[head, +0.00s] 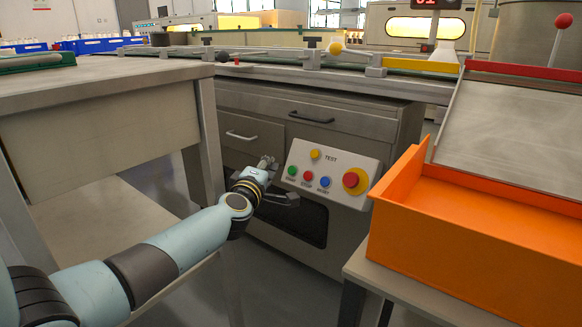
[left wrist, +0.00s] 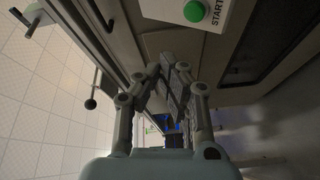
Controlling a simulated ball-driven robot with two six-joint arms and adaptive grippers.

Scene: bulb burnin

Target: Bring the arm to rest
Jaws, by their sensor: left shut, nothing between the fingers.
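My left arm (head: 170,250) reaches in from the lower left in the head view. Its left gripper (head: 268,163) is just left of the button panel (head: 330,172), in front of the grey cabinet. In the left wrist view the fingers of the left gripper (left wrist: 172,85) are drawn together with nothing held between them. The green START button (left wrist: 194,11) shows at the top of that view, apart from the fingers. My right gripper does not show.
The panel carries green, red, blue and yellow buttons and a large red knob (head: 355,181). An orange bin (head: 470,225) stands at right beside a sloping metal chute (head: 515,130). A grey table (head: 100,120) stands at left. Bench edges lie close around the arm.

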